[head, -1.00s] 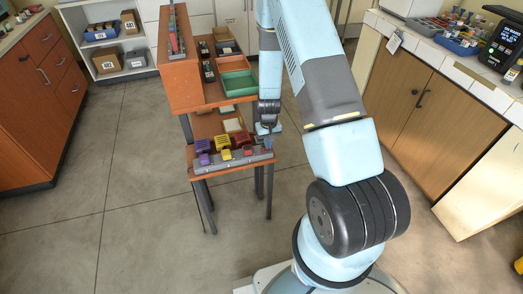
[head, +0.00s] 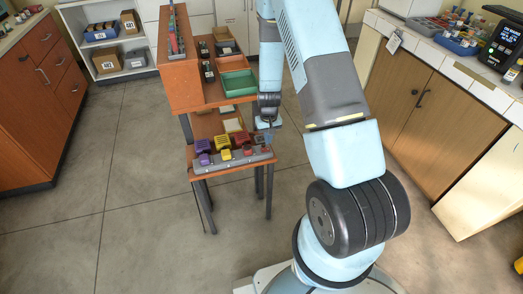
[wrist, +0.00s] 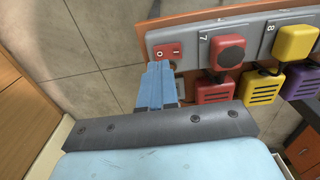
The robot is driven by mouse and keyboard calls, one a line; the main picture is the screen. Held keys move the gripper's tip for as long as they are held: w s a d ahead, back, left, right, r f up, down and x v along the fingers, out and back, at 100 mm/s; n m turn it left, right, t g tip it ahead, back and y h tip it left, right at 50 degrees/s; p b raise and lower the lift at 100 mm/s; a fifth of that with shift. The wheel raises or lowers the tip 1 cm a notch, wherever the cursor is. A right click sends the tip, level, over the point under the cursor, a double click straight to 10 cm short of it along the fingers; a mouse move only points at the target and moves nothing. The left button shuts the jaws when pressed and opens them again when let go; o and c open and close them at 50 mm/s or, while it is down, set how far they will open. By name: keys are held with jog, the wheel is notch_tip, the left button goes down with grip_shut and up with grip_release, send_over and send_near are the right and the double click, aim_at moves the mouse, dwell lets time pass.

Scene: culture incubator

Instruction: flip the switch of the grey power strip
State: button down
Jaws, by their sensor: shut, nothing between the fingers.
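The grey power strip (head: 232,163) lies along the front edge of a low orange shelf. Purple, yellow and red plugs sit in it. In the wrist view the strip (wrist: 205,33) crosses the upper right, and its red rocker switch (wrist: 168,51), marked with O and I, is at the left end. Which side is pressed I cannot tell. My gripper (wrist: 157,68) is shut and empty, its blue fingertips just below the switch in the picture; contact is not clear. In the head view my gripper (head: 267,138) points down over the strip's right end.
A red plug (wrist: 229,50) is beside the switch, with a yellow plug (wrist: 295,42) further right. The orange stand (head: 181,75) rises behind the strip, with a green tray (head: 238,82) on its upper shelf. A wooden cabinet (head: 430,95) stands right. The floor in front is clear.

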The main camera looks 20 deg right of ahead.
jog(key=shift+r, duration=1.75)
notch_tip(320, 180, up, 15)
jog(key=t, duration=0.1)
send_over(268, 148)
jog(key=a, duration=0.1)
jog(key=s+r+t, duration=0.2)
jog(key=s+r, duration=0.3)
jog(key=r, duration=0.7)
jog(key=s+r+t, duration=0.1)
jog(key=s+r, duration=0.8)
jog(key=s, duration=0.2)
jog(key=s+r+t, duration=0.1)
jog(key=s+r, duration=0.8)
jog(key=s, duration=0.3)
jog(key=shift+s+a+r+t, duration=0.3)
jog(key=shift+a, duration=0.05)
